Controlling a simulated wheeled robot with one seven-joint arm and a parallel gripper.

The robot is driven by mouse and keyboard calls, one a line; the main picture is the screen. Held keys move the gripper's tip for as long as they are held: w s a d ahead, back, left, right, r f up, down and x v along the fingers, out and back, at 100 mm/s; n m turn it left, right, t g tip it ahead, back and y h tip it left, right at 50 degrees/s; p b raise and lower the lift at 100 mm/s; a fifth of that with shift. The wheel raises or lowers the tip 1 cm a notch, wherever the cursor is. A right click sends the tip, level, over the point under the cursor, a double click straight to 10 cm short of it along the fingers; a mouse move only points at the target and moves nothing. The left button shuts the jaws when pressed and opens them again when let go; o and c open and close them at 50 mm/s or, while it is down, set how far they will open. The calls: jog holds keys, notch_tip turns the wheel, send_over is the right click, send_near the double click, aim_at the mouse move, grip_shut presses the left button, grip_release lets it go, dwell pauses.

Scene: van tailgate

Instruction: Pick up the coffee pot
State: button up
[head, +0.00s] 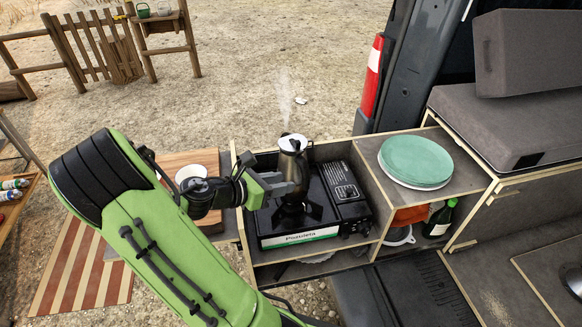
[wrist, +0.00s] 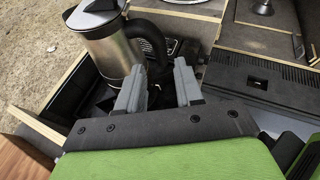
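The coffee pot (head: 293,166) is a steel pot with a black handle and dark lid knob. It stands upright on the black camping stove (head: 268,222), and steam rises above it. In the wrist view the pot (wrist: 115,58) is at upper left, with its curved black handle toward my gripper. My gripper (wrist: 160,72) is open, its two grey fingers apart. The handle's lower part lies at or just beyond the gap between the fingertips; I cannot tell whether they touch it. In the head view my gripper (head: 276,184) is at the pot's left side, partly hidden by my wrist.
The stove sits in a wooden tailgate compartment. Green plates (head: 416,161) lie on the shelf to the right, with a dark bottle (head: 440,219) below. A white cup (head: 190,175) is on a wooden board (head: 178,161) at left. Open air is above the pot.

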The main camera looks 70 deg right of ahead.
aim_at(303, 180)
jog(key=b+x, duration=0.1)
jog(key=x, duration=1)
jog(key=shift+f+b, duration=0.15)
jog(key=shift+b, duration=0.2)
grip_shut()
